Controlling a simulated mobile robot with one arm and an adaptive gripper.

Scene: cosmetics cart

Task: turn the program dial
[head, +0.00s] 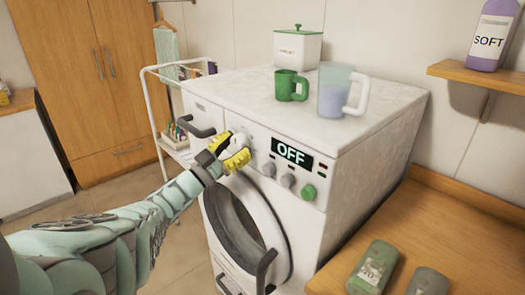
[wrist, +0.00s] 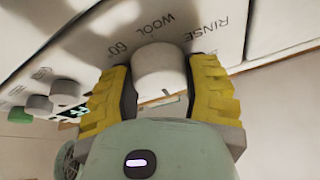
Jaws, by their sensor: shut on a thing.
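The white washing machine (head: 360,165) stands in the middle of the head view. Its program dial (wrist: 158,68) is a round white knob, with 60°, WOOL and RINSE printed around it in the wrist view. My gripper (head: 231,155) has yellow ridged fingers and is shut on the dial, one finger on each side. In the head view the fingers hide most of the dial. The display (head: 291,152) to the right of the dial reads OFF.
Grey knobs (head: 287,181) and a green knob (head: 309,192) sit right of the dial. The round door (head: 243,225) is below. A green mug (head: 291,86), a pitcher (head: 335,92) and a white box (head: 297,48) stand on top. A drawer handle (head: 197,130) projects at left.

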